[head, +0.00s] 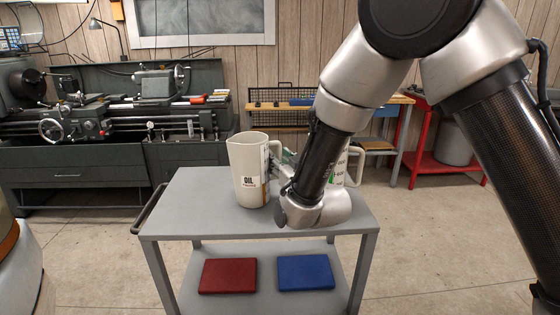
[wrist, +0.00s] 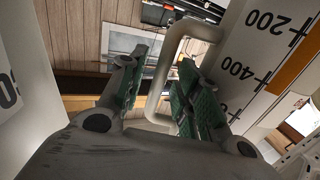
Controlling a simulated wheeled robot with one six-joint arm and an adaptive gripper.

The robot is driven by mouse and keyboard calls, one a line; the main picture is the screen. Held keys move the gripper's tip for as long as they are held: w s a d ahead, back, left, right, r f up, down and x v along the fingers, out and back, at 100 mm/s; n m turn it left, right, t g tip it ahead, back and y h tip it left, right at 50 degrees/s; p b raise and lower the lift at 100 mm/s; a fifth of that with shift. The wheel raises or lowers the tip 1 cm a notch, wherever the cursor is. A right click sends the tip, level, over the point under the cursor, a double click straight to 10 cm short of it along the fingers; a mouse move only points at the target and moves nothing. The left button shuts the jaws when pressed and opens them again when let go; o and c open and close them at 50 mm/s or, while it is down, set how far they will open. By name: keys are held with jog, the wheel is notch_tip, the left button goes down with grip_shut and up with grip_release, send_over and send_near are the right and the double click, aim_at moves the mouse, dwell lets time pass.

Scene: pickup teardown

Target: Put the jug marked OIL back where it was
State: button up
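The jug marked OIL (head: 247,172) is cream-coloured and stands upright on the left part of the grey cart top. Its handle is on its right side. My gripper (head: 283,165) is at that handle, partly hidden by my arm. In the wrist view the jug's side (wrist: 240,50), with scale numbers and an orange strip, fills the right. Its handle (wrist: 164,70) passes between the green-padded fingers of my gripper (wrist: 160,85). The fingers are apart, with a gap to the handle at least on the left.
A second jug (head: 352,168) stands on the cart at the right, mostly behind my arm. The cart (head: 205,222) holds a red case (head: 228,276) and a blue case (head: 305,272) on its lower shelf. A lathe (head: 110,120) is behind left. The cart top's front left is clear.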

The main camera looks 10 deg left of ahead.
jog(key=shift+r, duration=0.15)
jog(key=v, duration=1.2)
jog(key=shift+s+d, duration=0.1)
